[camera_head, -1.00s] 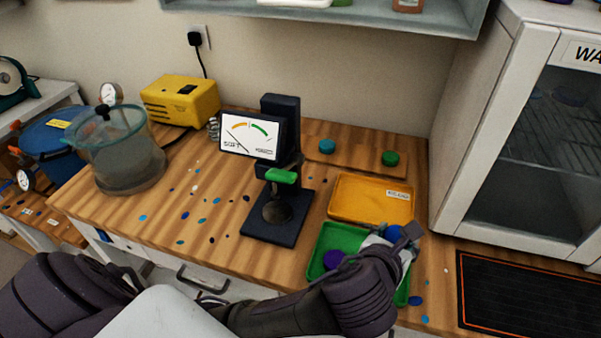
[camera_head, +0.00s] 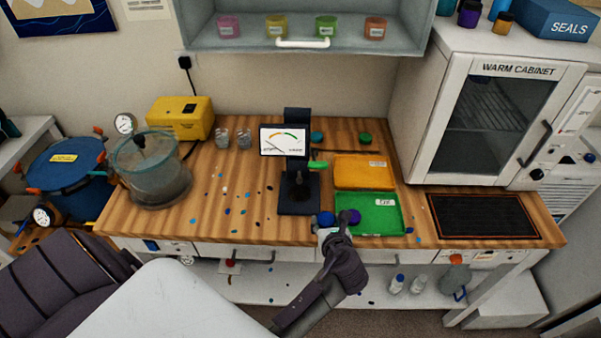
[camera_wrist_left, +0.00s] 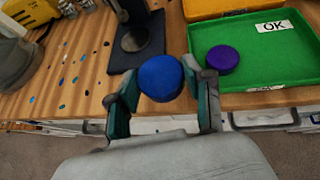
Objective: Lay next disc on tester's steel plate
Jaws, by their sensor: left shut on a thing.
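My left gripper (camera_head: 336,224) is shut on a blue disc (camera_head: 326,218), just off the table's front edge. In the left wrist view the blue disc (camera_wrist_left: 161,78) sits between the fingers (camera_wrist_left: 163,92). The tester (camera_head: 297,150) stands behind and to the left, with a dial and a green lever (camera_head: 318,165) at its right side. Its round steel plate (camera_wrist_left: 135,39) on the dark base looks bare in the left wrist view. A purple disc (camera_wrist_left: 222,59) lies in the left part of the green OK tray (camera_wrist_left: 275,72), right of the gripper. My right gripper is not in view.
An orange tray (camera_head: 363,172) lies behind the green one. A teal disc (camera_head: 317,137) and a green disc (camera_head: 365,138) sit at the back. A clear pot (camera_head: 150,170) and yellow box (camera_head: 180,118) stand left. A dark mat (camera_head: 483,216) lies right, before the warm cabinet (camera_head: 490,120).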

